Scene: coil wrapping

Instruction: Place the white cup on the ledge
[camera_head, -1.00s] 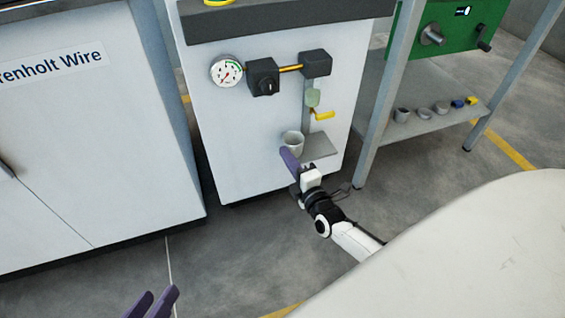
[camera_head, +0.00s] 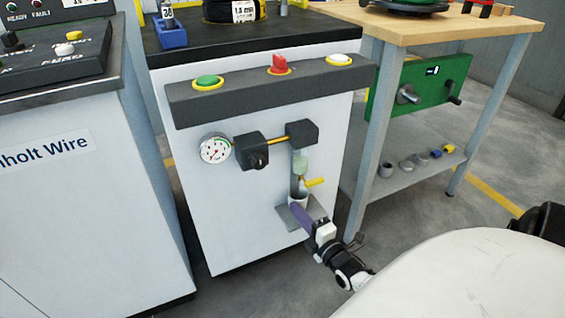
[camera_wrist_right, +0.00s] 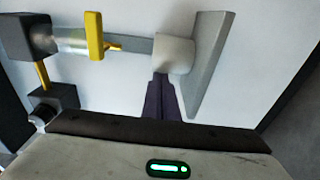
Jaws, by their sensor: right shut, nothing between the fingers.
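The white cup (camera_head: 298,199) stands upright on the grey ledge (camera_head: 317,208) on the front of the white machine, below the yellow-handled valve. In the right wrist view the cup (camera_wrist_right: 175,53) meets the ledge plate (camera_wrist_right: 212,60). My right gripper (camera_head: 294,208) has its purple fingers together, with their tips right in front of the cup. In the right wrist view the fingertips (camera_wrist_right: 162,77) are at the cup's side; whether they touch it I cannot tell. The fingers hide part of the ledge. My left gripper is out of view.
A pressure gauge (camera_head: 215,149), a black valve block (camera_head: 251,151) and a yellow handle (camera_head: 314,182) are above the ledge. A workbench stands on the right; its lower shelf (camera_head: 405,178) holds several small items. A white cabinet (camera_head: 70,190) is at the left.

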